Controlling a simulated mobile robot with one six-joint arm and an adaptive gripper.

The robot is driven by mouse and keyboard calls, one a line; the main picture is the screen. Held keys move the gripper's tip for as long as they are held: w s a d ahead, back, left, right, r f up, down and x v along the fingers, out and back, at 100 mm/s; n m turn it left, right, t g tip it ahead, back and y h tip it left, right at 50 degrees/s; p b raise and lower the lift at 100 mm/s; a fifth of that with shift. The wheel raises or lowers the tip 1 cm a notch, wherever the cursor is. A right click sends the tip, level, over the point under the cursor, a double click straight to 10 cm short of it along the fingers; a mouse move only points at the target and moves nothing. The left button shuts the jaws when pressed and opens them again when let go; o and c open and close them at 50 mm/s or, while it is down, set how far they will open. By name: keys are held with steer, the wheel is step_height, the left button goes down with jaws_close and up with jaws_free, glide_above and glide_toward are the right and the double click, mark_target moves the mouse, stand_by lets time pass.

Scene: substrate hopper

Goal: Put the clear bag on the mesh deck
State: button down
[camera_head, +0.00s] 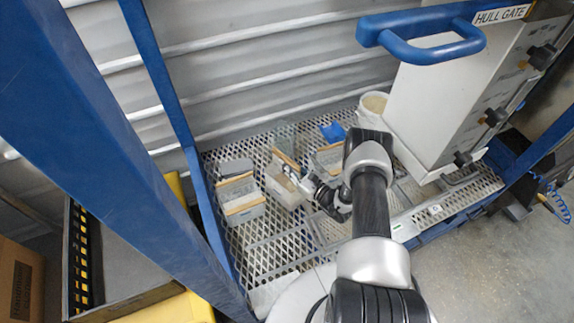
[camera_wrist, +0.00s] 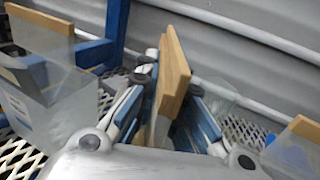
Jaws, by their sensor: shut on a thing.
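My gripper (camera_wrist: 172,78) is shut on a tan-edged piece (camera_wrist: 174,65), with one finger on each side of it; the gripper also shows in the head view (camera_head: 294,176). The piece seems to be the tan top of a pale, see-through bag or box (camera_head: 282,190); I cannot tell which. Its lower part is hidden in the wrist view. The mesh deck (camera_head: 275,250) spreads below. I cannot tell whether the held thing touches it. A similar clear, tan-edged one (camera_head: 240,203) stands to the left on the deck, and it also shows in the wrist view (camera_wrist: 60,110).
Another tan-edged clear piece (camera_head: 328,157) stands to the right. A grey item (camera_head: 235,167), a blue item (camera_head: 333,132) and a white bucket (camera_head: 373,104) are near the back. A blue post (camera_head: 95,140) and the hull gate (camera_head: 450,85) flank the deck. Bare mesh lies in front.

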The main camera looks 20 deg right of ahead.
mark_target(300, 177)
steer(key=shift+f, duration=0.45)
steer(key=c, duration=1.6)
jaws_free()
steer(key=shift+c, duration=0.2)
steer(key=shift+f, duration=0.1)
steer(key=v, duration=1.1)
steer(key=shift+s+d, duration=0.1)
steer(key=shift+s, duration=0.4)
